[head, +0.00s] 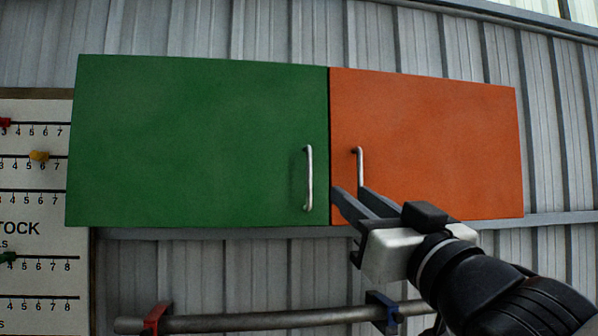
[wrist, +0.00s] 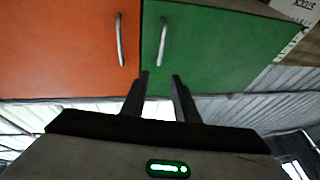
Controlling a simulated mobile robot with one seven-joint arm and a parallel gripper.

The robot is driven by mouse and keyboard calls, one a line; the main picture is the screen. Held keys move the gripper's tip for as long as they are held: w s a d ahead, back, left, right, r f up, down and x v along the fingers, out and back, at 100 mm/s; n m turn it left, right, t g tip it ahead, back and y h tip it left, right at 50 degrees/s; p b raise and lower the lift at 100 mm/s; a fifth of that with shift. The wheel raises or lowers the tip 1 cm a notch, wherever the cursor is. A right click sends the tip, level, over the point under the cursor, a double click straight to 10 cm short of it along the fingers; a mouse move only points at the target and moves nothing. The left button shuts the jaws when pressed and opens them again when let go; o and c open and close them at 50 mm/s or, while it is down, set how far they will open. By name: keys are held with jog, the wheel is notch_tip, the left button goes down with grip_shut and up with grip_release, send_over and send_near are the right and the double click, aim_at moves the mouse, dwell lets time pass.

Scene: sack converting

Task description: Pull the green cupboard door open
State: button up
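The green cupboard door (head: 190,140) looks shut, flush beside the orange one. Its silver vertical handle (head: 308,178) is near its right edge in the head view. In the wrist view the green door (wrist: 215,55) is on the right, its handle (wrist: 162,42) near its left edge. My gripper (head: 350,191) is open and empty. In the head view its fingertips are right of the green handle, over the lower left of the orange door. In the wrist view my gripper (wrist: 161,76) points at the green door's lower edge, apart from the handle.
The orange door (head: 440,140) with its own silver handle (head: 360,167) adjoins on the right in the head view. A grey rail (head: 260,321) with red and blue brackets runs below the cupboard. A white stock board (head: 45,210) hangs at the left. Corrugated wall lies behind.

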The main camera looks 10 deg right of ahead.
aim_at(311, 163)
jog(key=p+x, duration=0.2)
jog(key=x, duration=1.4)
jog(key=shift+w, duration=0.35)
grip_shut()
